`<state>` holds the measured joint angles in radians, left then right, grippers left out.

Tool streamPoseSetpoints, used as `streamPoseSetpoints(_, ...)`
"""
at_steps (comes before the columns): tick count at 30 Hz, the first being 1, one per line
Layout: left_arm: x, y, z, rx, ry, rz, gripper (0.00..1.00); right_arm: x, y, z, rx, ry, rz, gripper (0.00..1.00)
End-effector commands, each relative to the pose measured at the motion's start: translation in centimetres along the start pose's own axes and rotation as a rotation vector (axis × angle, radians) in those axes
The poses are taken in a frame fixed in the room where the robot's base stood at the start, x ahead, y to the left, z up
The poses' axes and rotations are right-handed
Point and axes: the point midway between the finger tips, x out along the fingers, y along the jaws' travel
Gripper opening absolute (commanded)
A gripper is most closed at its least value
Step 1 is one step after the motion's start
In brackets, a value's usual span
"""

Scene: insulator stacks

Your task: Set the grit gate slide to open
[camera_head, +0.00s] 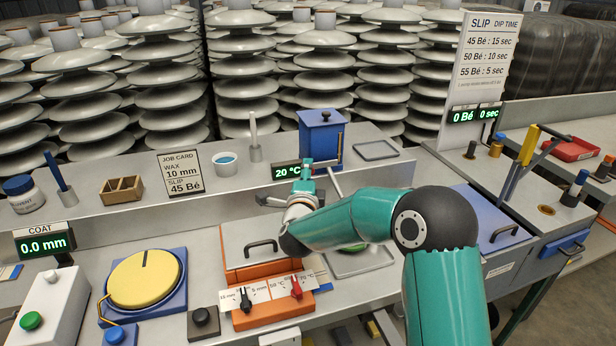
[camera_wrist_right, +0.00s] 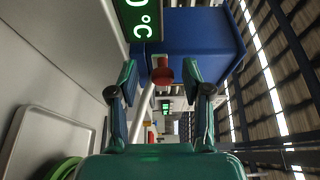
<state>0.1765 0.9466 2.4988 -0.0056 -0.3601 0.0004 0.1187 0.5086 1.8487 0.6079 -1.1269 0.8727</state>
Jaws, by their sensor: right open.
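A blue lidded box (camera_head: 321,140) stands on the back ledge, with a small knob on its lid. In the right wrist view, the box (camera_wrist_right: 200,42) fills the top, and a reddish-brown knob (camera_wrist_right: 162,72) shows in front of its face. I cannot tell for sure that this knob is the grit gate slide; no label for it is readable. A pale slanted rod or chute runs below the knob. My right gripper (camera_head: 298,182) is open in front of the box. In its wrist view the fingers (camera_wrist_right: 164,84) lie on either side of the knob, with no visible grip. My left gripper is out of view.
A 20 °C display (camera_head: 286,172) stands beside the box. An orange-based unit (camera_head: 262,262) with dial levers lies in front, left of my right arm. A tray with something green (camera_head: 358,258) is partly hidden by my arm. Insulator stacks stand behind the ledge.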

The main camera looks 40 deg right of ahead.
Motion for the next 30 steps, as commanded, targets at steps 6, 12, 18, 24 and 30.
streamPoseSetpoints(6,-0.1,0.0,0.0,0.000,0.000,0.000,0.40,-1.1,-0.1,0.0,0.001,-0.001,0.000,0.49)
streamPoseSetpoints(12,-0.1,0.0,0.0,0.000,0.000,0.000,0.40,-4.5,0.0,0.0,0.000,-0.002,0.000,0.49)
streamPoseSetpoints(18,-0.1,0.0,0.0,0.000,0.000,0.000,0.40,-8.6,0.1,0.0,0.000,-0.003,0.001,0.49)
streamPoseSetpoints(24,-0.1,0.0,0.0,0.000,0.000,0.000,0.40,-11.3,0.1,0.0,0.000,-0.002,0.002,0.49)
streamPoseSetpoints(30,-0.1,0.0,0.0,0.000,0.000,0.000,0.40,-12.0,0.2,-0.1,0.000,0.000,0.002,0.49)
